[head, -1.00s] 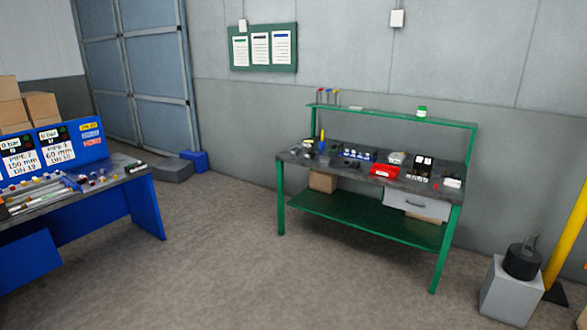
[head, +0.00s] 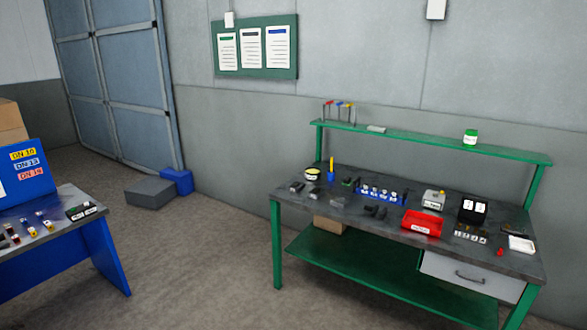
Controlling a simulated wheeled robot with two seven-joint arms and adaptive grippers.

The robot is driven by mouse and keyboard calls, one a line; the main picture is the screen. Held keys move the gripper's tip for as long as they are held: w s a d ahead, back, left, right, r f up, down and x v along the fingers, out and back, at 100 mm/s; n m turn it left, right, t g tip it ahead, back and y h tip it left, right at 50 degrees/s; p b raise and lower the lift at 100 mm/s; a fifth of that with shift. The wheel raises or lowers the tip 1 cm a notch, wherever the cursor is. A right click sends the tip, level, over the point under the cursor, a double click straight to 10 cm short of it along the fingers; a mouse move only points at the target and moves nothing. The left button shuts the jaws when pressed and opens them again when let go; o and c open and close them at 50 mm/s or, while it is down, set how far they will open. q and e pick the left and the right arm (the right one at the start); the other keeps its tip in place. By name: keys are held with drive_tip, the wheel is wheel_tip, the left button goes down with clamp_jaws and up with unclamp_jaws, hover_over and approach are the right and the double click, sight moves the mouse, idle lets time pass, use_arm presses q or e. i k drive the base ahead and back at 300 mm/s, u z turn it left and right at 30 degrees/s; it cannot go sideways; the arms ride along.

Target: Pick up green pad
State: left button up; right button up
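A green-framed workbench (head: 290,197) with a dark top stands against the wall, right of centre. A small dark item with a green part (head: 347,182) lies on its top, left of the blue rack; it is too small to tell whether it is the green pad. A jar with a green label (head: 470,137) stands on the bench's upper shelf (head: 420,142). I cannot pick out a green pad with certainty. Neither of my grippers is in view.
The bench top also holds a blue rack (head: 380,197), a red bin (head: 422,223) and a black box (head: 472,209). A blue table (head: 105,255) stands at the left. A grey block (head: 150,191) lies by the wall. The floor (head: 195,270) between is clear.

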sight(347, 182)
drive_tip(key=i, duration=1.3)
drive_tip(key=z, duration=0.1)
